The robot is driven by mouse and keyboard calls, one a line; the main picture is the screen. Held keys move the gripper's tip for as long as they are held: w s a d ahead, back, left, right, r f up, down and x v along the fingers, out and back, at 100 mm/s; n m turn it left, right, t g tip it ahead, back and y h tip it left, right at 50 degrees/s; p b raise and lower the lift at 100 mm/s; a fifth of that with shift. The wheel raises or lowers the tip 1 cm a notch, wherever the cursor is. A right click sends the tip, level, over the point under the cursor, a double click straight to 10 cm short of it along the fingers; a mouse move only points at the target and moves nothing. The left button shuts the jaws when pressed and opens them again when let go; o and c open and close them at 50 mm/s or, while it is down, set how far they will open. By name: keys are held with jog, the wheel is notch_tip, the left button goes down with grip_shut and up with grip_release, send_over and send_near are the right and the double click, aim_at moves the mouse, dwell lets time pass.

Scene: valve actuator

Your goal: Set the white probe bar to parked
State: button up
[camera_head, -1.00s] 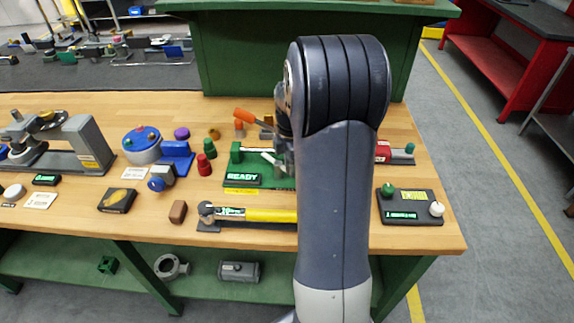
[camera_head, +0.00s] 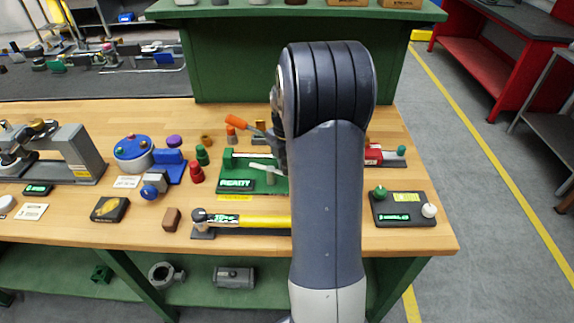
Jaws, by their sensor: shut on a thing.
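The white probe bar (camera_head: 263,167) shows as a short pale bar above the green fixture (camera_head: 237,162), just left of my arm. Its right end is hidden behind my arm. The fixture has a display plate (camera_head: 236,185) with pale lettering, too blurred to read surely, above a yellow strip. My gripper (camera_head: 279,158) is mostly hidden behind my own arm. Only a dark part shows at the right end of the bar, where it appears shut on the bar. The fingertips and their contact are not clear.
An orange-handled lever (camera_head: 239,121) reaches up left beside my wrist. A yellow-bodied device (camera_head: 262,221) lies in front of the fixture. Red (camera_head: 196,172) and green (camera_head: 202,155) pegs stand left. A dark knob panel (camera_head: 403,208) sits right.

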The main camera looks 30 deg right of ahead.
jog(key=o, duration=1)
notch_tip(320, 180, up, 11)
jog(key=shift+f+b, duration=0.1)
jog(key=shift+b, duration=0.25)
notch_tip(320, 180, down, 11)
jog(key=shift+p, duration=0.35)
dwell(0.5)
